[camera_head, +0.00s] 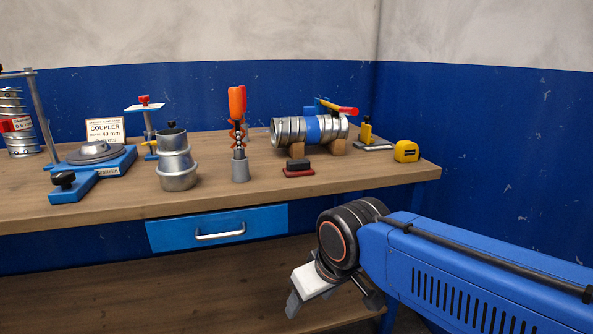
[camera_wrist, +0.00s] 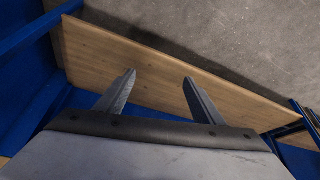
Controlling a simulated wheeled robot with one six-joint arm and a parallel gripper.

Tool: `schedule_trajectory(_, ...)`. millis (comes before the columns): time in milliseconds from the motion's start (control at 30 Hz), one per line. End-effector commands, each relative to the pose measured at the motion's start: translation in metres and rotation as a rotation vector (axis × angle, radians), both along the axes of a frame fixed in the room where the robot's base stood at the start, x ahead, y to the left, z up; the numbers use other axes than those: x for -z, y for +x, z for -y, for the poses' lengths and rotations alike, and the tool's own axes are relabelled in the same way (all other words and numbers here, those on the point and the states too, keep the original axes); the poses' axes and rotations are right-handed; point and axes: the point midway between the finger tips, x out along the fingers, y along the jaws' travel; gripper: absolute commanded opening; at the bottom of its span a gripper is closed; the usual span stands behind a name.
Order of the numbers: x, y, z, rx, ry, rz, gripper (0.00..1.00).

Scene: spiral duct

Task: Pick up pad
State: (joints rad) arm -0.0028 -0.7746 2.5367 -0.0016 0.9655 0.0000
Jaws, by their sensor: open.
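The pad (camera_head: 299,168) appears to be the small dark block with a red base lying on the wooden workbench (camera_head: 350,173), near its front edge and in front of the spiral duct. My gripper (camera_head: 325,303) is in front of the bench and below its top, to the right of the drawer and well apart from the pad. In the wrist view my gripper (camera_wrist: 158,95) shows two grey fingers spread apart with nothing between them. The pad is not visible in the wrist view.
A spiral duct (camera_head: 290,130) with a blue band rests on wooden blocks behind the pad. A yellow tape measure (camera_head: 406,151) lies right. A lower shelf (camera_head: 190,295) is mostly clear.

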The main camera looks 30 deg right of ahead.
Motion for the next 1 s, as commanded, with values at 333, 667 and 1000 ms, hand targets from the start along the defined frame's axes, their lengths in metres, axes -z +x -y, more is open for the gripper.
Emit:
schedule_trajectory(333, 0.000, 0.000, 0.000, 0.000, 0.000, 0.000, 0.64)
schedule_trajectory(667, -0.057, 0.037, 0.008, 0.183, 0.063, -0.044, 0.66)
schedule_trajectory(1000, -0.170, 0.120, 0.036, 0.629, 0.193, -0.135, 0.66)
